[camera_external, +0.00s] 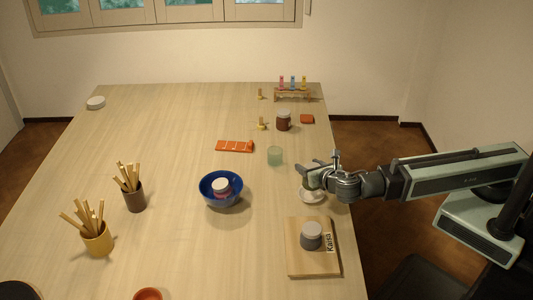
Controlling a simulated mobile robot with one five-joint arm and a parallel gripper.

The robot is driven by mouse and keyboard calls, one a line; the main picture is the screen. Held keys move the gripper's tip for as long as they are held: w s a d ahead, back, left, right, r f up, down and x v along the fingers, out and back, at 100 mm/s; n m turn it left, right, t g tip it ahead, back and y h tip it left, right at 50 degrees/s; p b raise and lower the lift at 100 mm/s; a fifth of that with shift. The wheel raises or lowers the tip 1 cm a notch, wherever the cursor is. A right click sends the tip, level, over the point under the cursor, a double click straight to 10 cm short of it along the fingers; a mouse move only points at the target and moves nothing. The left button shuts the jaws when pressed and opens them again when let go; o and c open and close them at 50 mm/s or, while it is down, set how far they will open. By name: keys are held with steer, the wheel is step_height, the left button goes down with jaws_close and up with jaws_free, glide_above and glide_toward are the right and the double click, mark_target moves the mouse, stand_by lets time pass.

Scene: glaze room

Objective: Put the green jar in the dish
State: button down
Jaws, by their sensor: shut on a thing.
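My gripper (311,178) is at the right side of the table, pointing left, just above a small white dish (313,197). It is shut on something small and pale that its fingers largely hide. I cannot tell for sure whether this is the green jar. The white dish is partly covered by the gripper in this view. A pale green, see-through vessel (275,155) stands upright on the table to the upper left of the gripper, apart from it.
A wooden board (303,264) with a grey jar is in front. A dark red jar (284,123), an orange strip (234,146) and a rack of tubes (292,96) are farther back. Two stick holders (97,241) stand at left.

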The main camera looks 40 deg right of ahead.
steer(key=shift+f+b, duration=2.25)
steer(key=shift+f, duration=0.15)
steer(key=c, duration=0.6)
jaws_free()
steer(key=shift+r, duration=0.15)
steer(key=shift+r+p, duration=0.35)
steer(key=shift+p, duration=0.15)
steer(key=p+v, duration=0.4)
steer(key=v, duration=0.8)
steer(key=shift+r+p, duration=0.15)
steer(key=shift+p, duration=0.25)
